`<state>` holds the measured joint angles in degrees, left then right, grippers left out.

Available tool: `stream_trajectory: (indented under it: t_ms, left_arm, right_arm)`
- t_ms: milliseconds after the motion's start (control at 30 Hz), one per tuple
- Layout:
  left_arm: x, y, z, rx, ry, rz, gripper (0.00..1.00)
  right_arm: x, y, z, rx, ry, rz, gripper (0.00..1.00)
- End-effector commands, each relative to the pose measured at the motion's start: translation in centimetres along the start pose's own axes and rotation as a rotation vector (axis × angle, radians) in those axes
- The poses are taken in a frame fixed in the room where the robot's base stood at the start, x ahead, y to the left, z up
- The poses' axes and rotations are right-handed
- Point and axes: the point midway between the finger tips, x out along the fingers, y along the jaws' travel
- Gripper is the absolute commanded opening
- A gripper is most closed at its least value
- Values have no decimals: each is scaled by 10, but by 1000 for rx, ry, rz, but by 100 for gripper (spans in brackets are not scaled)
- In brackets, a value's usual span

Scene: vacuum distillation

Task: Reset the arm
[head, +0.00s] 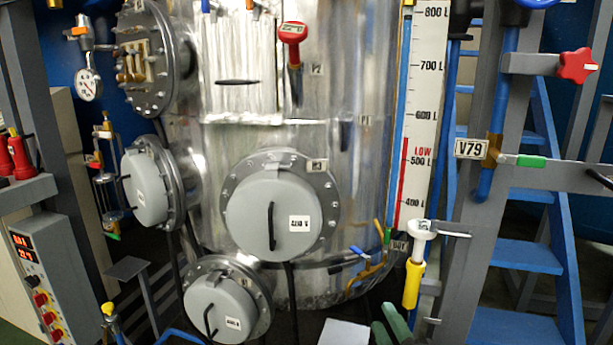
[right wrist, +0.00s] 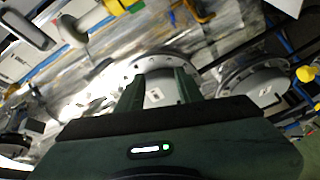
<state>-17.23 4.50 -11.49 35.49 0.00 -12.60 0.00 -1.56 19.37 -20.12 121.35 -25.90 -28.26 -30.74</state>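My right gripper (head: 389,320) shows at the bottom edge of the head view as two dark green fingers in front of the tank's lower right. In the right wrist view my right gripper (right wrist: 158,88) has its two fingers apart, with nothing between them. A round flanged cover lies beyond the fingers in that view. The rest of my right arm is mostly below the head view. My left gripper is not in view.
A shiny metal tank (head: 350,150) fills the middle, with protruding round grey covers (head: 268,212). A red-handled valve (head: 291,35) is above. A level scale (head: 420,110), a yellow-handled valve (head: 413,285) and blue stairs (head: 527,255) are at right. A control box (head: 45,280) is at left.

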Motion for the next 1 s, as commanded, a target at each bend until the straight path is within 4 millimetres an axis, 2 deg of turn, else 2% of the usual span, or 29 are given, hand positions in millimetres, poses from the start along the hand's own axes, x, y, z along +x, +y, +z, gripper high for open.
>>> stream_trajectory:
  t_ms: [33,100,200,300,500,700,767,1000]
  left_arm:
    - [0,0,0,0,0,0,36]
    - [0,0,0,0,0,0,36]
    - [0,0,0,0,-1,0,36]
    - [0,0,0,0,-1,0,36]
    - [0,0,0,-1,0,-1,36]
    - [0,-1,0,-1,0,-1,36]
    - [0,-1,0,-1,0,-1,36]
    - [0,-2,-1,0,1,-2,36]
  right_arm:
    - [-22,-28,22,153,-115,-96,36]
    - [-54,-62,47,338,-269,-216,36]
    - [-106,-107,69,557,-472,-366,36]
    - [-151,-137,77,704,-629,-475,36]
    - [-224,-173,78,891,-865,-627,36]
    - [-286,-192,71,1013,-1057,-743,36]
    - [-304,-195,67,1042,-1110,-775,36]
    - [-291,-253,86,1033,-1131,-795,36]
